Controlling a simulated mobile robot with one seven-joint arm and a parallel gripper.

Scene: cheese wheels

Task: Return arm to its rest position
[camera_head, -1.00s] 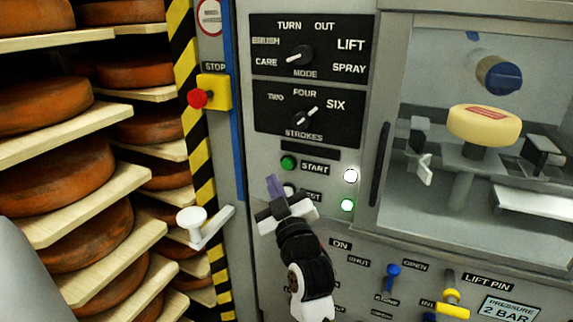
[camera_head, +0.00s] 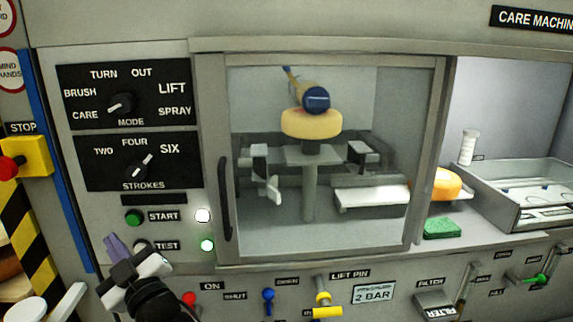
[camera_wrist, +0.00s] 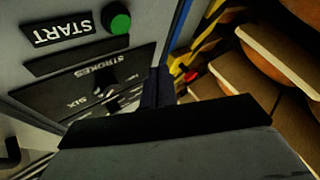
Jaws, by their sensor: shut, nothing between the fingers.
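My gripper (camera_head: 114,246) is shut and empty, with purple fingertips. In the head view it is at the lower left, in front of the control panel, just left of the TEST button (camera_head: 141,246) and below the green START button (camera_head: 134,217). I cannot tell how far it is from the panel. In the wrist view the dark fingers (camera_wrist: 157,88) point toward the panel's edge, with the green START button (camera_wrist: 117,18) at the top. My arm's lower links run out of the head view's bottom edge.
A closed glass door with a handle (camera_head: 226,198) fronts a chamber holding a pale cheese wheel (camera_head: 311,124). Red, blue and yellow levers stick out below. The yellow stop box (camera_head: 27,158) is at left. Cheese shelves (camera_wrist: 265,50) show in the wrist view.

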